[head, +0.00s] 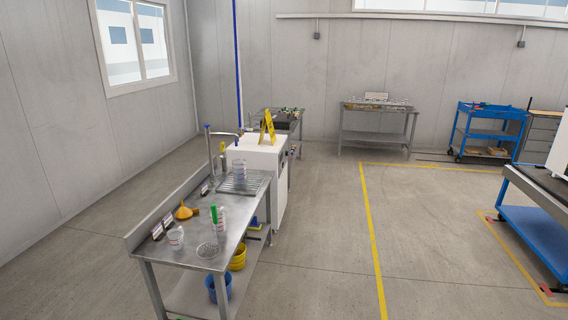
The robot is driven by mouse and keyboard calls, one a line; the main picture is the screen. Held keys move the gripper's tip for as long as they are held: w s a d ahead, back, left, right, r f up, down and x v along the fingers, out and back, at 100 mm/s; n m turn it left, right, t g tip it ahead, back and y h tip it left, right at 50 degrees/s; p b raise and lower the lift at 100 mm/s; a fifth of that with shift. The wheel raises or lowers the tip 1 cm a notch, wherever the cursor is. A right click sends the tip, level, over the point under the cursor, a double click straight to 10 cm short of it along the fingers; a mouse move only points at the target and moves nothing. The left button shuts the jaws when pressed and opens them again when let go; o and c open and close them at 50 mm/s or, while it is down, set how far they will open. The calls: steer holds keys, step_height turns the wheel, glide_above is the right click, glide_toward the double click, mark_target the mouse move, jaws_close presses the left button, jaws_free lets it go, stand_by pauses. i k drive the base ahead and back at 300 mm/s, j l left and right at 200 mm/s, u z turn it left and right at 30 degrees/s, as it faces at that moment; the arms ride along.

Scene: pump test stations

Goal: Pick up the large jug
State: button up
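Several clear plastic measuring vessels with reddish marks stand on the steel sink bench (185,258). One short clear vessel (176,239) is near the bench's front left, by the back ledge. A taller clear vessel (221,218) stands near the middle, with a green-topped item (213,214) next to it. Another clear vessel, or a stack of them, (239,168) is on the ribbed drainer at the far end. They are too small here to tell which is the large jug. My gripper is not in view.
A white cabinet (270,165) adjoins. Floor right of the bench is clear; a blue cart (530,235) stands far right.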

mark_target(239, 164)
steer(key=i, duration=1.8)
steer(key=i+u, duration=0.15)
steer(key=i, duration=0.3)
steer(key=i+l+u, duration=0.1)
steer(key=i, duration=0.35)
steer(key=i+l+u, duration=0.15)
steer(key=i, duration=0.25)
steer(key=i+l+u, duration=0.15)
steer(key=i, duration=0.3)
steer(key=i+l+u, duration=0.35)
steer(key=i+u, duration=0.15)
steer(key=i+l+u, duration=0.45)
steer(key=l, duration=0.1)
